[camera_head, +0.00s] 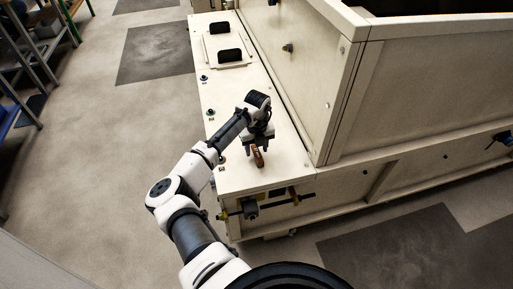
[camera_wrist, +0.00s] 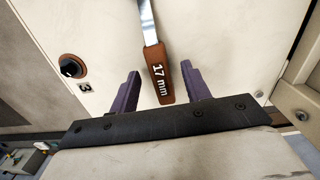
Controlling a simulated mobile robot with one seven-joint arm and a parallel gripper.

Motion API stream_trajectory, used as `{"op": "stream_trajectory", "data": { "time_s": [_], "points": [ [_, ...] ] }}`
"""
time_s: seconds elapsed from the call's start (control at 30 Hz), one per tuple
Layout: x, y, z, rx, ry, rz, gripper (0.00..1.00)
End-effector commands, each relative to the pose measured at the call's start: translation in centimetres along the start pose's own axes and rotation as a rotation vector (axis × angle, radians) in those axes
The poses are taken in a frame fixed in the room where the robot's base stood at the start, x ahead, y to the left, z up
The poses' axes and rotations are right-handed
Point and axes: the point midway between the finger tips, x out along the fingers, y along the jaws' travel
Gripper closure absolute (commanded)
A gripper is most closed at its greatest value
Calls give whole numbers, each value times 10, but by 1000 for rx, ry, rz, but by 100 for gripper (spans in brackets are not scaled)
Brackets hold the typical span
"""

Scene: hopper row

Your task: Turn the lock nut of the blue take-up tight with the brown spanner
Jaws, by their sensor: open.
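The brown spanner (camera_wrist: 160,82), its handle marked "17 mm", lies on the cream top of the housing. Its metal shank runs away toward the top of the wrist view, and its jaw end is out of that frame. It also shows in the head view (camera_head: 259,158), below my gripper (camera_head: 257,147). In the wrist view the two purple fingers of my gripper (camera_wrist: 160,69) are open, one on each side of the handle, with gaps on both sides.
A yellow and black fitting (camera_head: 248,208) sticks out of the housing's front end. A black knob with an orange ring (camera_wrist: 71,67) stands beside label 3. A tall cream hopper wall (camera_head: 310,85) rises right of the ledge. Open floor (camera_head: 110,130) lies left.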

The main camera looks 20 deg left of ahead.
Motion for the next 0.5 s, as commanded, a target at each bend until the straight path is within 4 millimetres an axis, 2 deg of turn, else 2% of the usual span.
{"op": "stream_trajectory", "data": {
  "time_s": [0.17, 0.5],
  "points": [
    [-20, 0, 1, 0, -3, -2, 53],
    [-96, -1, 1, 1, -5, -1, 53]
  ]
}}
